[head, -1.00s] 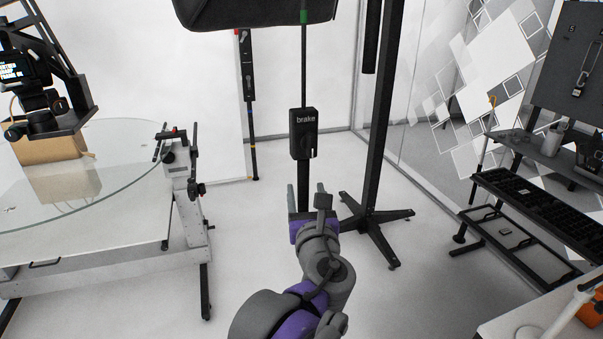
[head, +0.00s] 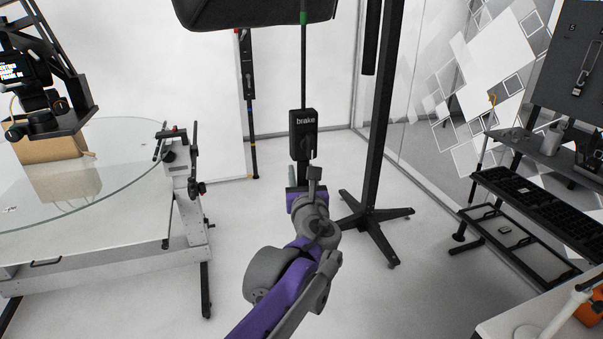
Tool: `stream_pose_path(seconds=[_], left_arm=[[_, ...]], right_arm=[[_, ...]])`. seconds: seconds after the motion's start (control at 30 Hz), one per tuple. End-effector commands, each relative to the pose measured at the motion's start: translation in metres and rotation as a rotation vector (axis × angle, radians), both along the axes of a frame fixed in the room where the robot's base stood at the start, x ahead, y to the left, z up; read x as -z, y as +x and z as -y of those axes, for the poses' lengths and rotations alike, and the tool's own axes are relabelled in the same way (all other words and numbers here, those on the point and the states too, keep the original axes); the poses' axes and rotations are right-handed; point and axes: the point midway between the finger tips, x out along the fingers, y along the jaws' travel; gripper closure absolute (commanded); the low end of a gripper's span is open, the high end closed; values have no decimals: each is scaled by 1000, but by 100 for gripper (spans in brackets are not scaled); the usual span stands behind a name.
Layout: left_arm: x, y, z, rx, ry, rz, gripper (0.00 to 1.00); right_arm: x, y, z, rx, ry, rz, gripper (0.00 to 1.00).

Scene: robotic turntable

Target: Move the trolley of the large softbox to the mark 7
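A large black softbox (head: 255,10) is cut off by the top edge. A thin rod with a green band (head: 303,16) runs down in front of it to a black box labelled "brake" (head: 304,132). To the right a tall black column (head: 382,110) stands on a star-shaped foot (head: 375,216); whether this is the softbox's trolley is unclear. My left gripper (head: 303,174) is just below the brake box, at the dark post under it. My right gripper is out of view. No mark 7 shows.
A glass-topped turntable (head: 130,190) with a camera rig (head: 45,100) stands at the left. A black shelf rack (head: 530,200) and a white table (head: 500,325) are at the right. The floor (head: 400,295) between is clear.

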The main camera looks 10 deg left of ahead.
Motion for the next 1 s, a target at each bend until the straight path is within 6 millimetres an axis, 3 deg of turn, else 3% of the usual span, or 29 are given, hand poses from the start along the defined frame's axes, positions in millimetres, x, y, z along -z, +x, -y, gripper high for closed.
stream_pose_path(seconds=[0.03, 0.2, 1.0], left_arm=[[0, 0, 0, 0, 0, 0, 72], [0, 0, 0, 0, 0, 0, 100], [0, 0, 0, 0, 0, 0, 100]], right_arm=[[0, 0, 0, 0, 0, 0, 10], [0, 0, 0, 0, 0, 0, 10], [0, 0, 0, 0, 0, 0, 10]])
